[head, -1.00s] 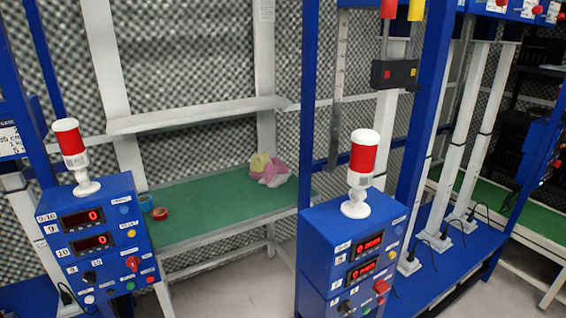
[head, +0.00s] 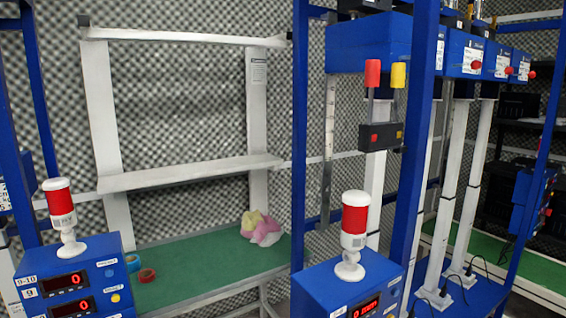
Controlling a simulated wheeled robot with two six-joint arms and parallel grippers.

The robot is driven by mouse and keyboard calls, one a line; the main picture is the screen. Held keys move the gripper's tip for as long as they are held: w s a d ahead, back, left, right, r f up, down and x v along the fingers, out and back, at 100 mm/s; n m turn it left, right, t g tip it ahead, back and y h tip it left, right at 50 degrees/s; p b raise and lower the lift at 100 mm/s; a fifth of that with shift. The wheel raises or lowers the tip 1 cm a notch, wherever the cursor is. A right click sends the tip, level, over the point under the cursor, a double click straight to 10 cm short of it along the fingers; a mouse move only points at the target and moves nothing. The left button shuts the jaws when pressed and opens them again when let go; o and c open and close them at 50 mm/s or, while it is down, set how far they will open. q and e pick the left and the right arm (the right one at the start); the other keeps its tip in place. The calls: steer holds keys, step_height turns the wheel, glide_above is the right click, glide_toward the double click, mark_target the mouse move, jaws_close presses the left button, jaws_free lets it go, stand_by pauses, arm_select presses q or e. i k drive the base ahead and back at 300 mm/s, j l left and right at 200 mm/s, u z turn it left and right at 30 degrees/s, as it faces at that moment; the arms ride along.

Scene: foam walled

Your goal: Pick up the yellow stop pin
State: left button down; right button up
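The yellow stop pin (head: 398,75) hangs upright at the upper right, beside a red pin (head: 373,73). Both sit above a small dark block (head: 381,137) with a red and a yellow mark, under a blue overhead box (head: 370,42) on the blue frame. Neither of my grippers shows in the head view.
Two blue control boxes (head: 75,270) (head: 330,285) with red-and-white signal lamps stand in front. A green-topped bench (head: 200,262) holds tape rolls (head: 147,275) and pink and yellow cloths (head: 262,230). A blue post (head: 412,160) stands right of the pins.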

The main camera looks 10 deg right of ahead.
mark_target(398, 69)
steer(key=j+z, duration=0.15)
steer(key=z, duration=0.25)
steer(key=k+j+z, duration=0.15)
steer(key=z, duration=0.25)
steer(key=k+j+z, duration=0.1)
steer(key=z, duration=0.3)
steer(key=k+z, duration=0.15)
steer(key=z, duration=0.25)
steer(key=k+j, duration=0.1)
steer(key=k, duration=0.1)
